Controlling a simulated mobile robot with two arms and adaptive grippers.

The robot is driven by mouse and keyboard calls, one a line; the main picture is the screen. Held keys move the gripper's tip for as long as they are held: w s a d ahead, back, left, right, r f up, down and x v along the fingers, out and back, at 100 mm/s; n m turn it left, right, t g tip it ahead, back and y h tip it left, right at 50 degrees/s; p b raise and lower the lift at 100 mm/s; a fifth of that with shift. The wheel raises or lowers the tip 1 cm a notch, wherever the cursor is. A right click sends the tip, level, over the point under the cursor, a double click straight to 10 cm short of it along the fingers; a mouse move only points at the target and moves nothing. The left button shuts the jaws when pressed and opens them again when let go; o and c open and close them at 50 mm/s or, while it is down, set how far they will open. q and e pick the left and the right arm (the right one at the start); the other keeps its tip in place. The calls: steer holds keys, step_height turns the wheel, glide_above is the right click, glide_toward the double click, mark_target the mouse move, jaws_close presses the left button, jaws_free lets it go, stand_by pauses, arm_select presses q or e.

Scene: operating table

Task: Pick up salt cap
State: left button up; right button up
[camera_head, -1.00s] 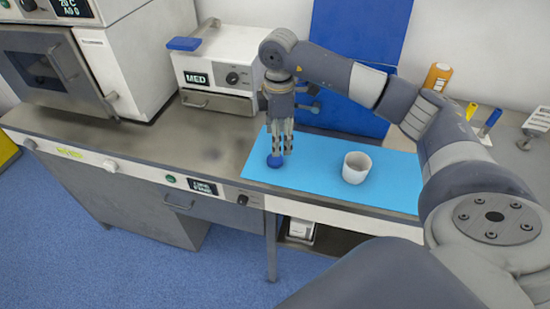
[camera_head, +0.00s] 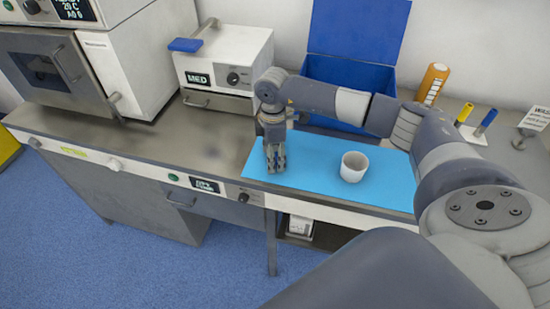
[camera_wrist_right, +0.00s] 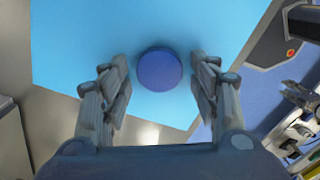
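The salt cap (camera_wrist_right: 160,69) is a round dark-blue disc on the light-blue mat (camera_wrist_right: 75,40). In the right wrist view it lies between the two fingers of my right gripper (camera_wrist_right: 160,85), with a gap visible on each side. The gripper is open. In the head view my right gripper (camera_head: 275,163) points down at the left part of the mat (camera_head: 320,155), and the cap is hidden behind the fingers. My left gripper is not in view.
A white cup (camera_head: 354,167) stands on the mat to the right of my gripper. A blue open box (camera_head: 350,70) and a white MED device (camera_head: 225,65) stand behind. An orange bottle (camera_head: 432,83) is at the back right. The steel counter to the left is clear.

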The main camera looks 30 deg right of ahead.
steer(key=c, duration=0.4)
steer(key=shift+r, duration=0.1)
steer(key=shift+c, duration=0.2)
